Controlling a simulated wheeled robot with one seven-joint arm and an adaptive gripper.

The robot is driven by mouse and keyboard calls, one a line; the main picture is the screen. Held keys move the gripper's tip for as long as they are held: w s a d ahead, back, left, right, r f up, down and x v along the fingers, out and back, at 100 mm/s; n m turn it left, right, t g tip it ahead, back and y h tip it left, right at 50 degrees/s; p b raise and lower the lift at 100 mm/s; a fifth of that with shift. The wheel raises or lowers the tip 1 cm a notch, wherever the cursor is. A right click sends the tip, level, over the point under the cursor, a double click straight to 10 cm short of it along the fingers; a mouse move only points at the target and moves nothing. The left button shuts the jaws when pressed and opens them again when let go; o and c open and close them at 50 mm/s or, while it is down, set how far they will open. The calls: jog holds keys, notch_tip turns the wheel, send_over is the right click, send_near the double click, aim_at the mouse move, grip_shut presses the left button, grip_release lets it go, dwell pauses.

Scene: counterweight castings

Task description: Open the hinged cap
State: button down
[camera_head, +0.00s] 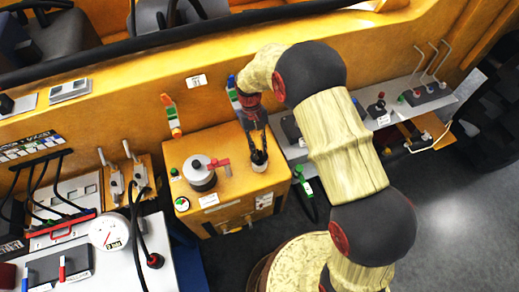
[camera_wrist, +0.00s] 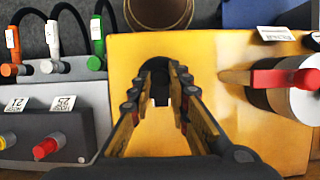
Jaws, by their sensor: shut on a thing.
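The orange box (camera_head: 232,200) stands at the middle of the head view, and its top also fills much of the wrist view (camera_wrist: 205,60). My gripper (camera_head: 258,154) reaches down over the right part of this box. Its two fingers (camera_wrist: 160,80) close in on a small dark part that appears to be the hinged cap (camera_wrist: 160,92). A pale round fitting (camera_head: 259,167) shows just under the fingertips in the head view. The fingers hide most of the cap, so how far it is swung up cannot be told.
A grey cylinder with a red handle (camera_head: 202,178) stands on the box, left of my gripper in the head view; it also shows in the wrist view (camera_wrist: 297,98). A grey unit with cabled plugs (camera_wrist: 45,110) is beside the box. A white gauge panel (camera_head: 110,232) is at the left.

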jog(key=shift+w+r, duration=0.1)
jog(key=shift+w, duration=0.05)
jog(key=c, duration=1.7)
grip_release()
jog(key=shift+o, duration=0.2)
jog(key=v, duration=1.1)
jog(key=shift+w+r, duration=0.3)
jog(key=shift+a, duration=0.15)
